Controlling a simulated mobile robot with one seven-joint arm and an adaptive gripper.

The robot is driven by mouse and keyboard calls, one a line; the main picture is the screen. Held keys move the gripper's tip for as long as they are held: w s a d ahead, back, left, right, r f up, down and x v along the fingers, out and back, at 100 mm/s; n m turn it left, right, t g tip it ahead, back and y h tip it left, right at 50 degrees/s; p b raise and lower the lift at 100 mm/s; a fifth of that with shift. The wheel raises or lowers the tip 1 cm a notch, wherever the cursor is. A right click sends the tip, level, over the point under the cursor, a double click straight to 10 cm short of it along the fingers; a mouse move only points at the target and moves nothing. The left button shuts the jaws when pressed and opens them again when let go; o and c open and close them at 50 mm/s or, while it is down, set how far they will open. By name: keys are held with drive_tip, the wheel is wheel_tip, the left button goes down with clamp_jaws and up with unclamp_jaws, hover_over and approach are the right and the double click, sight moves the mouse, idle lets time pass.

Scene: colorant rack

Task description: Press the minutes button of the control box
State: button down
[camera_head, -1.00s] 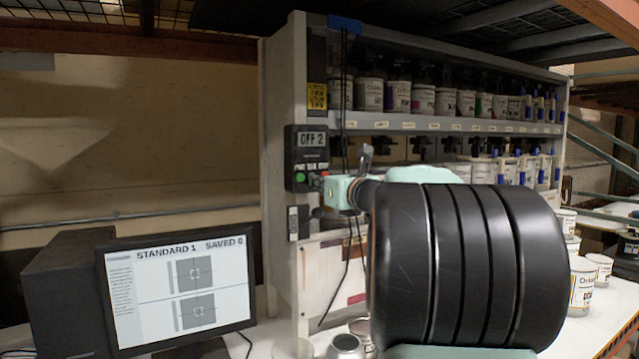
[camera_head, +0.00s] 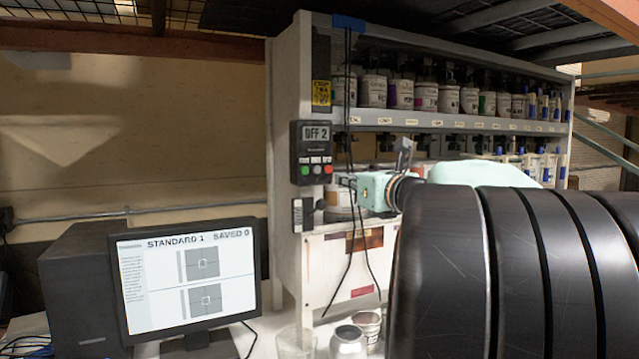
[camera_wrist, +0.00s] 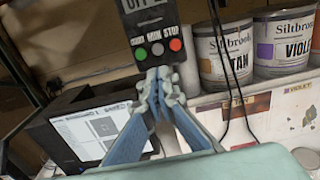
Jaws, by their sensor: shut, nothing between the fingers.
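The black control box (camera_head: 313,152) is mounted on the left end post of the rack, and its display reads "OFF 2". It has a green button (camera_wrist: 141,53) on the left, a grey button (camera_wrist: 158,48) under the label "MIN" in the middle, and a red button (camera_wrist: 176,44) under "STOP" on the right. My gripper (camera_head: 342,181) is shut and empty, just right of and slightly below the buttons in the head view. In the wrist view its fingertips (camera_wrist: 159,76) appear just below the grey button. They look apart from it, though the exact gap cannot be told.
The rack shelf (camera_head: 450,125) holds several cans. Black cables (camera_head: 347,100) hang just right of the box. A monitor (camera_head: 190,280) stands at lower left. Cans (camera_head: 348,342) stand on the table below. The wall left of the box is clear.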

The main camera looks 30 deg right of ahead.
drive_tip(key=shift+s, duration=1.4)
idle(1.1)
